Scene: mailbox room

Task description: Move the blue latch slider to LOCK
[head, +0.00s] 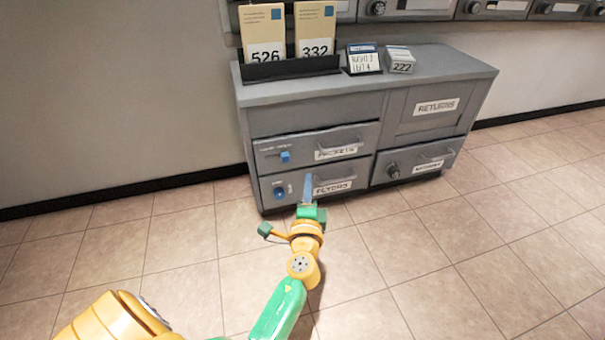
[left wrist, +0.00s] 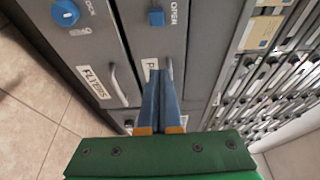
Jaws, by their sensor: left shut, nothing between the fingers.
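The blue latch slider (head: 285,157) is a small block on the face of the upper left drawer (head: 265,152). In the left wrist view the slider (left wrist: 156,17) shows near the top, with the word OPEN beside it. Its LOCK marking cannot be read in either view. My left gripper (head: 307,182) is shut and empty, its long blue fingers in front of the lower left drawer, below and right of the slider in the head view. In the left wrist view the closed fingers (left wrist: 163,72) point toward the cabinet front, apart from the slider. My right gripper is not in view.
A round blue knob (head: 279,193) is on the lower left drawer, labelled FLYERS. Bar handles stick out from the drawers, including the upper one (head: 340,148). A black knob (head: 393,171) is on the lower right drawer. Number cards (head: 315,30) stand on the cabinet top. The tiled floor is clear.

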